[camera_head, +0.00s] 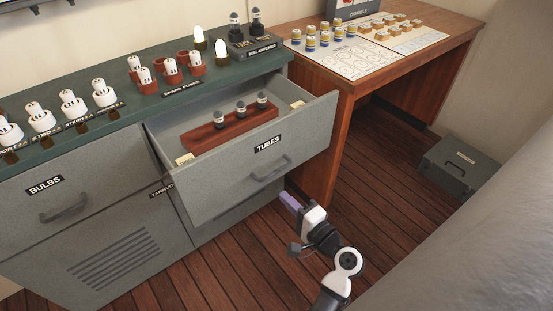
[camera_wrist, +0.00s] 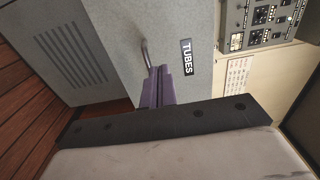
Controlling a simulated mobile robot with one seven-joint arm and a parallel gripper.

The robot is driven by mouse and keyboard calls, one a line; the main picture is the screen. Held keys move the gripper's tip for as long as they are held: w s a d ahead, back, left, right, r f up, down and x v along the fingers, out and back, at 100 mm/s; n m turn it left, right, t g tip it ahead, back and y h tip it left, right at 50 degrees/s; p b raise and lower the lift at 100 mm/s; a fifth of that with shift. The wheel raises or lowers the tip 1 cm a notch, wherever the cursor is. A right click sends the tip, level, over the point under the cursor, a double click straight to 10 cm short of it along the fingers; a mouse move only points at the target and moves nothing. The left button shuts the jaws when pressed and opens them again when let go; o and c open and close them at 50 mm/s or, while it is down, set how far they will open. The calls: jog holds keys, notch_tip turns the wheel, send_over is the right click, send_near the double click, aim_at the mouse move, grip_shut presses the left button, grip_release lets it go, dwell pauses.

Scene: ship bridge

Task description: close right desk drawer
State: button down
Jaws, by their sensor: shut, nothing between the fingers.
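The right desk drawer (camera_head: 237,175) is grey, labelled TUBES, and stands pulled out from the cabinet. Inside it a reddish-brown wooden rack (camera_head: 215,132) holds several dark-and-silver tubes. The drawer's bar handle (camera_head: 270,170) is on its front; it also shows in the wrist view (camera_wrist: 146,54). My gripper (camera_head: 289,201) has purple fingers and is below and to the right of the drawer front in the head view. In the wrist view the fingers (camera_wrist: 158,72) are together and point at the drawer front close to the handle. I cannot tell whether they touch it.
The BULBS drawer (camera_head: 62,198) at left is shut. The green desktop (camera_head: 150,99) carries sockets, fuses and a bell amplifier (camera_head: 249,42). A wooden desk (camera_head: 341,88) stands to the right. A grey box (camera_head: 458,166) lies on the floor. Plank floor (camera_head: 385,190) is free between them.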

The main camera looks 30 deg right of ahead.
aim_at(219, 129)
jog(key=w+p, duration=0.1)
jog(key=w, duration=0.2)
jog(key=w+p, duration=0.1)
jog(key=w, duration=0.3)
jog(key=w+a+p, duration=0.1)
jog(key=w, duration=0.3)
jog(key=shift+w+r, duration=0.1)
jog(key=shift+w, duration=0.55)
jog(key=shift+w, duration=0.15)
jog(key=w+b, duration=0.2)
jog(key=w, duration=0.6)
jog(key=w+a+b, duration=0.1)
jog(key=w+b, duration=0.1)
jog(key=w, duration=0.5)
jog(key=w+b, duration=0.3)
jog(key=w, duration=0.5)
jog(key=shift+w+a, duration=0.3)
jog(key=shift+a, duration=0.1)
jog(key=shift+w+r, duration=0.2)
jog(key=shift+r, duration=0.05)
